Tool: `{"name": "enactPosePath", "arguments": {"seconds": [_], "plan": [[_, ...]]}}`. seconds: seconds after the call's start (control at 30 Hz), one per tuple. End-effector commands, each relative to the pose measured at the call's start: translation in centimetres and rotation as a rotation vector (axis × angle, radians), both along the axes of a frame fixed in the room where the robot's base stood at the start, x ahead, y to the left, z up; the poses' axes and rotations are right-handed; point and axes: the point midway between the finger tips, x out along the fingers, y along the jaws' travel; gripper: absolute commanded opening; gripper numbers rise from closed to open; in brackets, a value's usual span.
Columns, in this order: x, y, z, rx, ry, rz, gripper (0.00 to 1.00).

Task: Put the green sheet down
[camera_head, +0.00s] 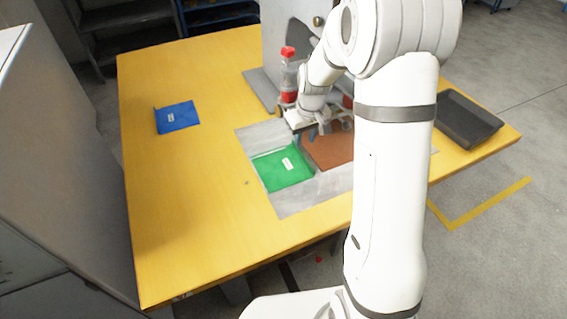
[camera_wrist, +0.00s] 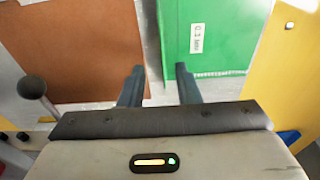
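The green sheet (camera_head: 283,168), with a white label, lies flat on a grey metal plate (camera_head: 297,206) on the yellow table. It fills the upper right of the wrist view (camera_wrist: 232,32). A brown sheet (camera_head: 331,150) lies on the plate beside it, to its right in the head view; it also shows at left in the wrist view (camera_wrist: 75,45). My gripper (camera_wrist: 158,72) has its two fingers apart, with bare grey plate and the green sheet's edge between them. The right finger overlaps the green edge in the picture. In the head view my gripper's fingertips are hard to make out.
A blue sheet (camera_head: 178,117) lies at the table's left. A bottle with a red cap (camera_head: 288,78) stands close behind my gripper, near a grey machine (camera_head: 290,30). A dark tray (camera_head: 466,119) sits at the right. The table's front left is clear.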

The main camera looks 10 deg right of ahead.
Motion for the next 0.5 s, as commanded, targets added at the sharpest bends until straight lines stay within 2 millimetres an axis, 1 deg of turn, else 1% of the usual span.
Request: {"name": "enactPosePath", "arguments": {"seconds": [0.03, 0.17, 0.3, 0.4, 0.5], "plan": [[-0.1, 0.0, -0.7, 0.0, 0.003, 0.0, 0.3], [-0.3, 0.1, -2.3, 0.0, 0.004, 0.0, 0.3], [-0.6, 0.2, -4.5, 0.001, 0.004, -0.001, 0.3], [-0.4, 0.3, -5.5, 0.001, 0.001, -0.001, 0.3], [-0.3, 0.3, -5.9, 0.001, 0.001, -0.001, 0.3]]}}
